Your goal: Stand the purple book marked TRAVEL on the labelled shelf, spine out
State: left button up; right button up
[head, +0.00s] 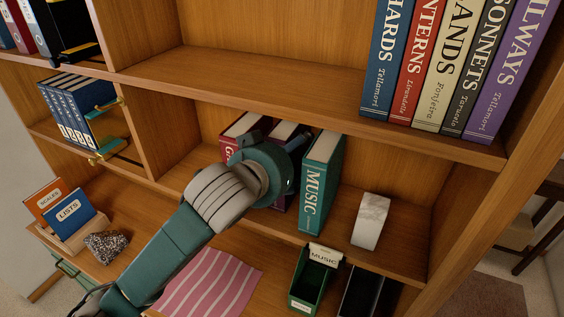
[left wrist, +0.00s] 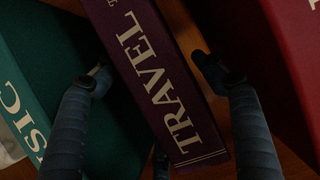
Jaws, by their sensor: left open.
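The purple TRAVEL book (left wrist: 165,95) stands spine out between the green MUSIC book (head: 320,185) and a dark red book (head: 240,130). In the head view, the TRAVEL book (head: 287,200) is mostly hidden by my left gripper (head: 268,175). In the left wrist view my left gripper (left wrist: 155,70) is open, one finger on each side of the TRAVEL spine. I cannot tell whether the fingers touch it. These books stand on the middle shelf (head: 345,240); I see no label on its edge. My right gripper is not in view.
A white marble block (head: 370,220) stands right of the MUSIC book. Below are a green bin (head: 312,280) with a MUSIC card, a dark bin (head: 365,295) and a striped pink cloth (head: 212,280). Large books (head: 450,70) fill the upper shelf's right end; its middle is bare.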

pick_arm(q)
jog(key=b+v, duration=0.2)
jog(key=v, duration=0.8)
jog(key=shift+s+b, duration=0.3)
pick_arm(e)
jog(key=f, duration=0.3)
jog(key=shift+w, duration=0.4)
